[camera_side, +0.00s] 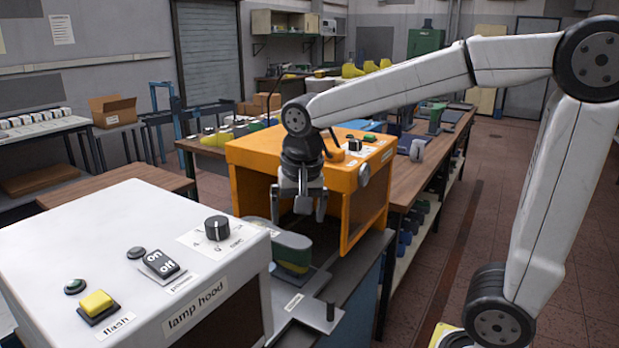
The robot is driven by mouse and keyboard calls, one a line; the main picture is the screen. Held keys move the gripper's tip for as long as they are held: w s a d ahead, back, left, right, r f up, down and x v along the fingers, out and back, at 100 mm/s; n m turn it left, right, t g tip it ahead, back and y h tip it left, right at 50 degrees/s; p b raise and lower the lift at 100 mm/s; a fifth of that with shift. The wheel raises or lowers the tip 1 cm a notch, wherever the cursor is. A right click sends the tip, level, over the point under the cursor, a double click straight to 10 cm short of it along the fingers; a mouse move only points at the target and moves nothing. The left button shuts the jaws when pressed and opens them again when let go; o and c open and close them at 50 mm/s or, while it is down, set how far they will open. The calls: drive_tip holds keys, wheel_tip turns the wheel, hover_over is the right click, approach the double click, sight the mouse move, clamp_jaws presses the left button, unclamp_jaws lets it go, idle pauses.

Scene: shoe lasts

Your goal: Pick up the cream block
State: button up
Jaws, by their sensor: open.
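My gripper (299,208) is open and points down, with nothing visible between its fingers. It hangs in front of the orange housing, above and slightly right of a layered block (290,248). That block has a rounded grey-green top with yellow and green layers under it. It sits on a grey metal plate (312,312) between the white lamp hood and the orange housing. I cannot pick out a clearly cream block. The lamp hood hides part of the area around the plate.
The white lamp hood (120,240), with knob and buttons, fills the lower left. The orange housing (300,150) stands close behind my gripper. A wooden bench (405,190) with several shoe lasts runs to the back. The floor on the right is mostly clear.

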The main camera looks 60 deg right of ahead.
drive_tip(key=w+d+r+m+t+h, duration=0.1)
drive_tip(key=w+d+r+m+h, duration=0.2)
drive_tip(key=w+d, duration=0.75)
drive_tip(key=w+d+r+m+t, duration=0.1)
drive_tip(key=w+d+r+m, duration=0.3)
drive_tip(key=w+d, duration=0.65)
drive_tip(key=d+r+h, duration=0.1)
drive_tip(key=d, duration=1.1)
drive_tip(key=shift+m, duration=0.3)
drive_tip(key=shift+x, duration=3.75)
drive_tip(key=shift+w, duration=0.2)
drive_tip(key=shift+s, duration=0.1)
drive_tip(key=c, duration=1.3)
